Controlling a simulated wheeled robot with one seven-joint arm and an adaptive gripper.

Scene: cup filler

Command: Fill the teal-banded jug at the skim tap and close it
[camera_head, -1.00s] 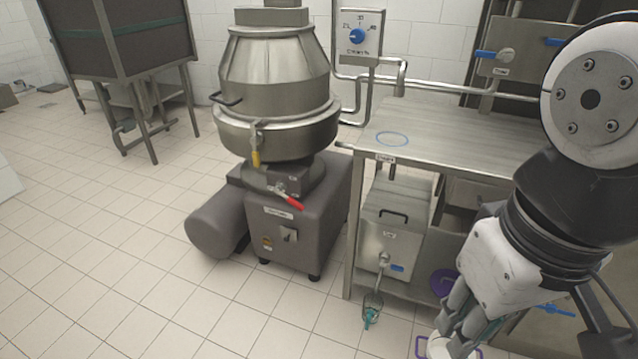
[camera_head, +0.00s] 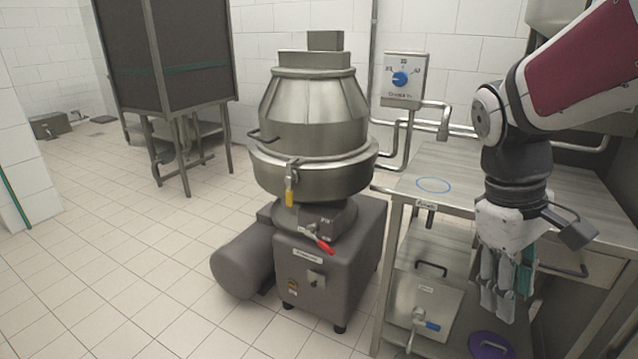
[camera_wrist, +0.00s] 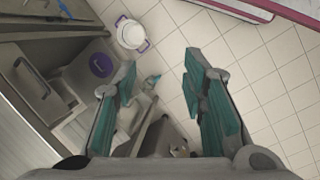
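My gripper (camera_head: 502,300) hangs in front of the steel bench at the right; the wrist view shows its two teal-padded fingers (camera_wrist: 158,72) wide apart with nothing between them. A small grey and teal item (camera_wrist: 152,80) lies far below between the fingers; I cannot tell whether it is the teal-banded jug. The steel separator (camera_head: 315,120) stands at the centre, with a yellow-handled tap (camera_head: 290,190) on its bowl and a red-handled tap (camera_head: 321,241) lower down. Their labels are too small to read, so I cannot tell which is the skim tap.
The bench top (camera_head: 455,165) bears an empty blue ring (camera_head: 433,185). Below it are a steel box (camera_head: 425,295) with a blue-handled tap (camera_head: 425,323) and a purple disc (camera_head: 490,345). A white pail (camera_wrist: 132,35) with purple handles stands on the floor. Floor left of the separator is clear.

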